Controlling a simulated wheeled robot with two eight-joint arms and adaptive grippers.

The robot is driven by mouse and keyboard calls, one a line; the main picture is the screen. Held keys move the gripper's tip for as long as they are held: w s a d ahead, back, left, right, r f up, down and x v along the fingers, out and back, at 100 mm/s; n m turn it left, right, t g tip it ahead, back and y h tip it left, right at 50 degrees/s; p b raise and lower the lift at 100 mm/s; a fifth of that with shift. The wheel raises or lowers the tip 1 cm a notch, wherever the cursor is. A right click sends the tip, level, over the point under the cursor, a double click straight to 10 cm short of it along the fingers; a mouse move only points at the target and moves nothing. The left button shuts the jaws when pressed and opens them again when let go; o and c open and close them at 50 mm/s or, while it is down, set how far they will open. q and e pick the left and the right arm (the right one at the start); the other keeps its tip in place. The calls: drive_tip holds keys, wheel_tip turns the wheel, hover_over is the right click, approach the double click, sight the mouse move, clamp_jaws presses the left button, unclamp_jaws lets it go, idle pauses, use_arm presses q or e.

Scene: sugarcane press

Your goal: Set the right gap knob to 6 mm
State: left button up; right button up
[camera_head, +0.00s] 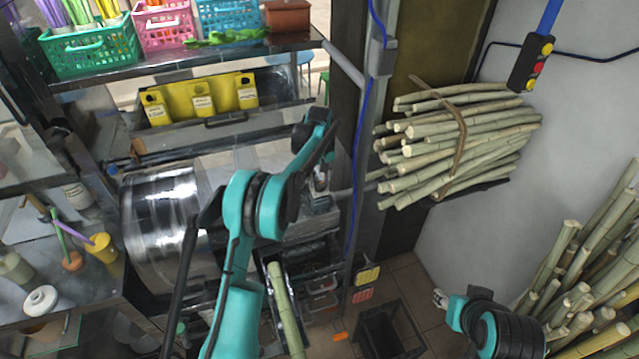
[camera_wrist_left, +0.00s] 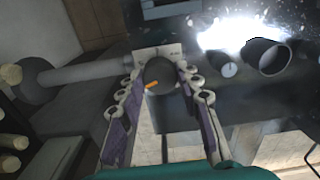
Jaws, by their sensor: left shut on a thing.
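A dark round knob (camera_wrist_left: 159,74) with an orange pointer mark sits between the fingers of my left gripper (camera_wrist_left: 160,82) in the left wrist view. The pointer is at the knob's lower left. A pale plate (camera_wrist_left: 160,50) lies behind the knob, its markings too small to read. My left gripper is shut on the knob. In the head view my left gripper (camera_head: 319,180) is at the right end of the steel press (camera_head: 240,175), and the knob is hidden there. My right gripper (camera_head: 440,298) is low at the right, far from the press, its fingers too small to judge.
A bundle of cane (camera_head: 455,140) is at the wall right of a post (camera_head: 365,150). More loose canes (camera_head: 590,290) stand at the lower right. A button box (camera_head: 532,65) hangs above. A black crate (camera_head: 390,330) is on the floor. In the wrist view a grey rod (camera_wrist_left: 85,73) lies left of the knob.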

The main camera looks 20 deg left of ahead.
use_arm(q)
drive_tip(key=m, duration=0.5)
drive_tip(key=shift+m+b, duration=0.3)
drive_tip(key=m, duration=1)
drive_tip(key=shift+m, duration=0.4)
drive_tip(key=m, duration=0.5)
drive_tip(key=shift+b, duration=0.3)
drive_tip(key=o, duration=1.2)
